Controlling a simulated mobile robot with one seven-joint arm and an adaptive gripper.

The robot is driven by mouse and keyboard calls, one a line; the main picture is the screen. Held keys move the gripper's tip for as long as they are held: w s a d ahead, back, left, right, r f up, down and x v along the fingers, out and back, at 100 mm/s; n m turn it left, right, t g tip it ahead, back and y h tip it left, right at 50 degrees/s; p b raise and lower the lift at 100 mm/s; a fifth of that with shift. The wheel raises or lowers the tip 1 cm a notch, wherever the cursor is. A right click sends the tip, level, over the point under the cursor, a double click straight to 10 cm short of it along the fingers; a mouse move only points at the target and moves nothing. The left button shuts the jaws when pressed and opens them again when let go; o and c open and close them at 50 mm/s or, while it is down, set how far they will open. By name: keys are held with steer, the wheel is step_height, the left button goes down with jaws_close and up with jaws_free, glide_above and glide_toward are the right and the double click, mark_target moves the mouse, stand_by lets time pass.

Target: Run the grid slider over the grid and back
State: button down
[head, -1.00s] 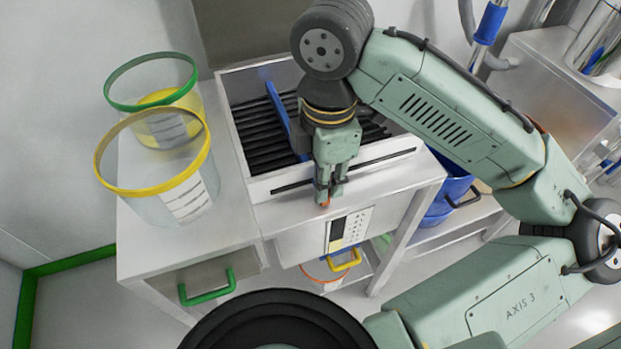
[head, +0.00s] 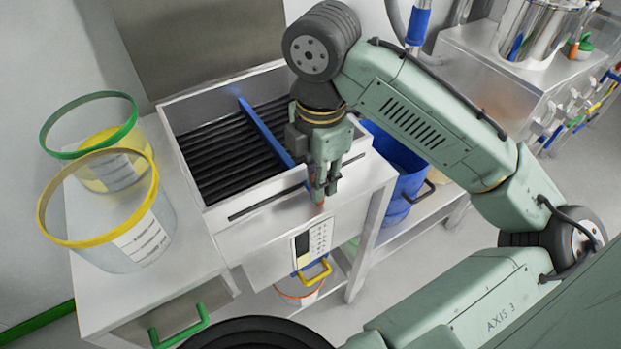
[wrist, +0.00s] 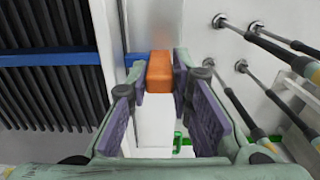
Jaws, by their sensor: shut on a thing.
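The grid (head: 215,165) is a set of dark parallel bars inside a white open-topped box on the bench. The grid slider (head: 266,132) is a blue bar lying across the bars, right of the box's middle in the head view. In the wrist view the blue bar (wrist: 50,58) runs across the bars to an orange handle block (wrist: 160,72) outside the box wall. My gripper (head: 320,196) is in front of the box's front wall, shut on the orange handle. In the wrist view my gripper (wrist: 160,95) has a finger at each side of the handle.
Two clear tubs, one with a green rim (head: 92,98) and one with a yellow rim (head: 100,240), stand left of the box. A control panel (head: 314,241) is below my gripper. A blue bin (head: 400,180) stands at the right.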

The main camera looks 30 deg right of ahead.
steer(key=shift+w, duration=0.1)
steer(key=shift+w+d+p, duration=0.15)
steer(key=shift+d+p, duration=0.2)
steer(key=shift+d, duration=1.65)
steer(key=shift+w+d+p, duration=0.15)
steer(key=shift+d+p, duration=0.25)
steer(key=shift+d, duration=1.65)
steer(key=shift+w+d+p, duration=0.15)
steer(key=shift+d+p, duration=0.2)
steer(key=shift+d, duration=1.65)
steer(key=c, duration=1.4)
jaws_free()
steer(key=shift+o, duration=0.2)
step_height(320, 180, up, 12)
steer(key=shift+s, duration=0.1)
